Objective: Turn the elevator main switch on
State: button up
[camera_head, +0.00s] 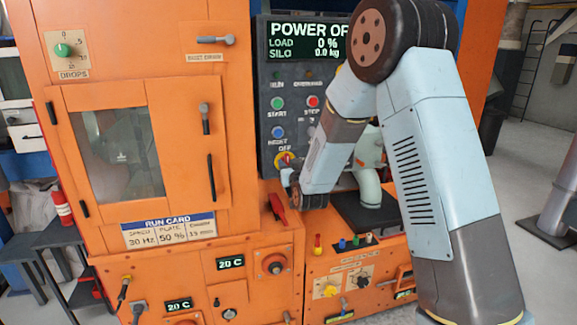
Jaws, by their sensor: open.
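The main switch (284,158) is a red rotary knob on a yellow plate, low on the dark control panel. The word OFF stands just above it. My gripper (289,177) is at the end of my arm, just below the switch and close in front of it. It is open, and its fingers are small and hard to make out. I cannot tell whether it touches the knob. My wrist and forearm hide the area right of the switch. The display (305,42) reads POWER OF, its end cut off by my arm, with load 0 % and silo 0.0 kg.
Green start (278,103), red stop (312,102) and blue reset (278,132) buttons sit above the switch. A red handle (277,208) rises from the orange ledge below. The orange cabinet (185,80) with a windowed door stands left. Open floor shows at right.

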jog(key=shift+w, duration=0.2)
grip_shut()
dwell(0.3)
